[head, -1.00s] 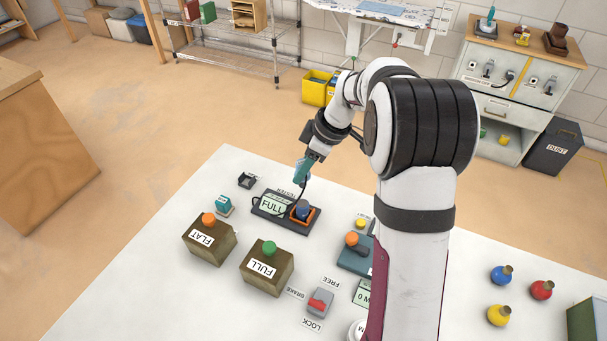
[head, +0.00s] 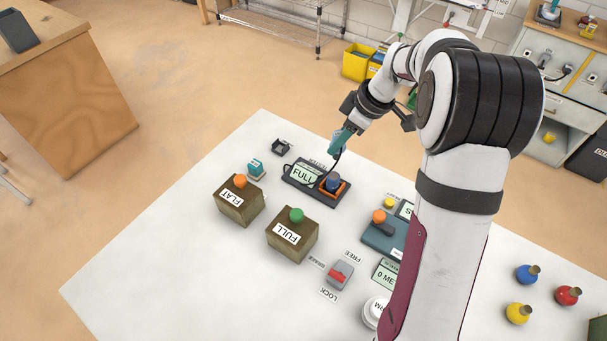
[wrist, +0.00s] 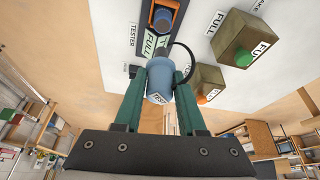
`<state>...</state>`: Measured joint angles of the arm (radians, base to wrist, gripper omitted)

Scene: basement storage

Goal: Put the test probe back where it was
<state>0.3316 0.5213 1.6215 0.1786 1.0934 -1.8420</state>
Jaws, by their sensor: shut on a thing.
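My gripper (head: 337,147) is shut on the test probe, a light blue cylinder (wrist: 159,82) lettered "TEST", seen between the teal fingers in the wrist view. It is held up above the far side of the tester (head: 300,187), a dark unit whose display reads "FULL". A black cord loops from the probe toward the tester. An orange-rimmed bay on the tester holds a dark blue piece (head: 333,182). A small empty-looking black holder (head: 282,147) stands on the table behind the tester, left of my gripper. In the head view the probe is mostly hidden by the fingers.
Boxes marked FLAT (head: 238,204) and FULL (head: 292,238) stand in front of the tester. A brake switch (head: 340,274) and a teal unit (head: 382,238) are nearer my arm. The table's left part is bare.

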